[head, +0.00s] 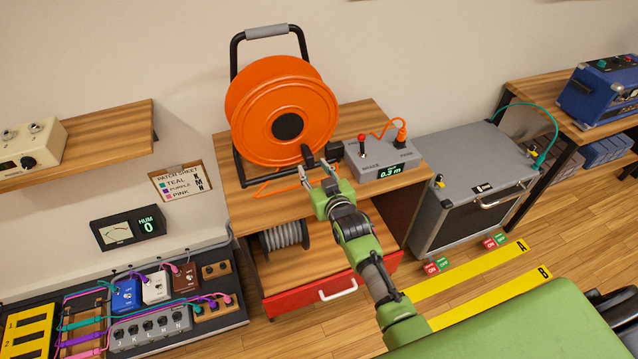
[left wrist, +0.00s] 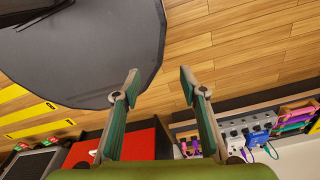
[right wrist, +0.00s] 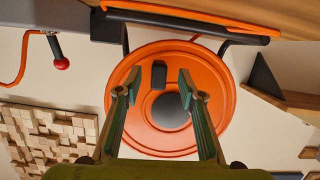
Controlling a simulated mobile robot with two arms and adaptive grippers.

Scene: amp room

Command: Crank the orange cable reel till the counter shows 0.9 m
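The orange cable reel (head: 262,100) stands in a black frame on a wooden bench. Its face also shows in the right wrist view (right wrist: 205,130), with a dark hub and a dark crank knob (right wrist: 158,75). The counter display (head: 391,171) on the grey box appears to read 0.3 m. My right gripper (head: 315,168) is at the reel's lower right. Its fingers are spread, with the knob between them in the right wrist view (right wrist: 155,85); I see no contact. My left gripper (left wrist: 156,80) is open and empty above the floor, outside the head view.
The grey box (head: 365,160) has a red-tipped lever and an orange cable plug. A grey amplifier (head: 470,185) stands to the right. A pedalboard (head: 235,310) lies at lower left. A red drawer (head: 300,306) is under the bench. Wooden floor with yellow strips is free at right.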

